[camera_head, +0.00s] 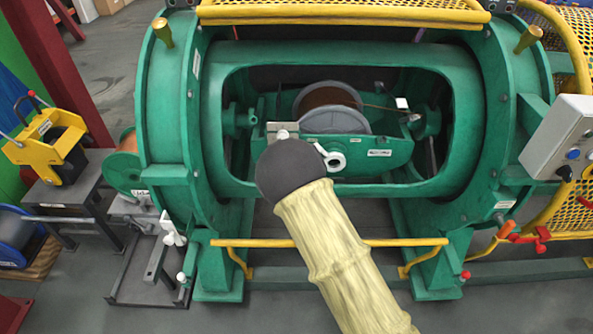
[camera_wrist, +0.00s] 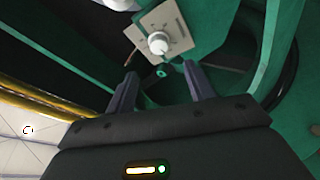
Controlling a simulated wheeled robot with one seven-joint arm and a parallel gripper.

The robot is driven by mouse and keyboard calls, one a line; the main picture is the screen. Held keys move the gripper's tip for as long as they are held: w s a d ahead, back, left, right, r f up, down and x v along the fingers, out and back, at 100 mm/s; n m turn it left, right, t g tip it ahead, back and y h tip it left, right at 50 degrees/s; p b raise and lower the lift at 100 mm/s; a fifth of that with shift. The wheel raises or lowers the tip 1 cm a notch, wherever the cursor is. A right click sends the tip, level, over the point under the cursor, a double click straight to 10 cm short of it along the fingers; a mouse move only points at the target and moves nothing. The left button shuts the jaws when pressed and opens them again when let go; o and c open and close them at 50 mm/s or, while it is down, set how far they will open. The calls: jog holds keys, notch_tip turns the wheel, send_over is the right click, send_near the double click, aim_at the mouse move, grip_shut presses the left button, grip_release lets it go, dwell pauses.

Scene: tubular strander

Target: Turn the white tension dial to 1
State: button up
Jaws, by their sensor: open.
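The white tension dial (camera_wrist: 158,43) sits on a square beige plate (camera_wrist: 178,22) in the upper middle of the wrist view. Marks around it are too small to read, so its setting cannot be told. In the head view the dial (camera_head: 282,135) and plate (camera_head: 292,128) show just above the dark end of my arm, on the green cradle. My gripper (camera_wrist: 159,80) is open and empty. Its two fingers point toward the dial, one to each side and short of it, apart from it. In the head view my fingers are hidden behind my wrist.
A white hook-shaped part (camera_head: 333,160) is just right of my wrist. A grey reel (camera_head: 330,110) lies in the cradle behind. The green strander frame (camera_head: 345,55) surrounds the opening, and a yellow rail (camera_head: 268,243) crosses below my arm. A control box (camera_head: 560,140) is at right.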

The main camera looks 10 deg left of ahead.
jog(key=v, duration=0.7)
jog(key=shift+s+d, duration=0.1)
jog(key=s+d+r+m+g+h, duration=0.1)
jog(key=s+d+m+g+h, duration=0.15)
jog(key=d+m, duration=0.55)
jog(key=s+d+r+m+g+h, duration=0.1)
jog(key=s+d+m+g+h, duration=0.2)
jog(key=d, duration=0.9)
jog(key=s+d+r+m+g+h, duration=0.1)
jog(key=s+d+r+m+g, duration=0.2)
jog(key=s+d, duration=0.45)
jog(key=s+d+m+g+h, duration=0.1)
jog(key=s+d+m+g, duration=0.4)
jog(key=s, duration=0.6)
notch_tip(320, 180, up, 19)
jog(key=a+t+p, duration=0.1)
jog(key=t+p, duration=0.1)
jog(key=p, duration=1.6)
jog(key=shift+w+a+p, duration=0.25)
jog(key=shift+w+p, duration=0.05)
jog(key=shift+p, duration=0.1)
